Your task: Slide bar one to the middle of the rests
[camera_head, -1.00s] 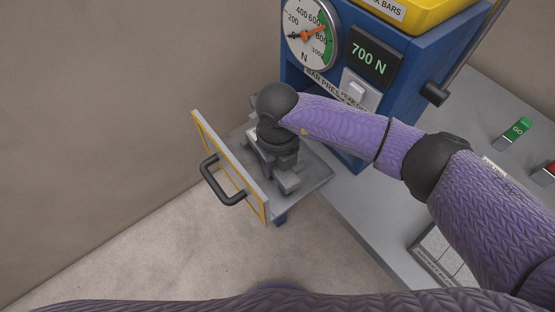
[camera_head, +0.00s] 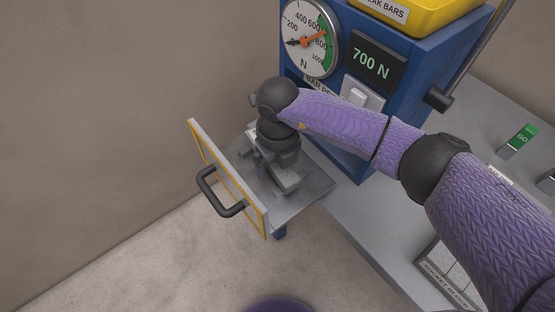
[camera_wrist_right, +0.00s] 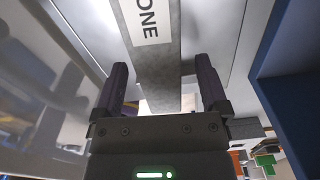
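Bar one (camera_wrist_right: 156,70) is a grey bar with a white label reading "ONE" in the right wrist view. My right gripper (camera_wrist_right: 162,66) is open, with its dark fingers on either side of the bar; a gap shows between the bar and the right-hand finger. In the head view my right gripper (camera_head: 272,168) points down over the pulled-out tray (camera_head: 312,190), and its wrist hides most of the bar and the rests. Grey metal blocks (camera_head: 289,181) show beside the fingers; I cannot tell which part is a rest. My left gripper is out of view.
A yellow-edged front panel (camera_head: 230,180) with a black handle (camera_head: 218,193) stands left of the tray. The blue press housing (camera_head: 405,90), with a dial (camera_head: 311,38) and a display reading 700 N (camera_head: 371,54), rises behind. A grey bench (camera_head: 370,215) lies to the right.

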